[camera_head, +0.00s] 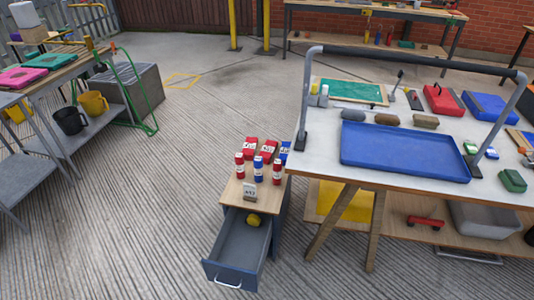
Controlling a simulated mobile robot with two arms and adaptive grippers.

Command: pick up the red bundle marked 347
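Several red and blue bundles stand on the wooden top of a small drawer cabinet (231,190) in the head view. At the back are a red bundle (250,147), another red bundle (268,149) and a partly hidden blue one (286,150). In front are a red cylinder-like bundle (240,167), a blue one (258,170) and a red one (277,173). They have white labels, but the numbers are too small to read, so I cannot tell which is 347. A small numbered card (249,191) stands in front. Neither gripper is in view.
The cabinet's drawer (240,247) is pulled open, with a yellow object (253,220) inside. At right, a workbench (318,154) carries a blue tray (403,154) and a grey bar frame (415,58). Shelving with mugs stands left. The concrete floor between is clear.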

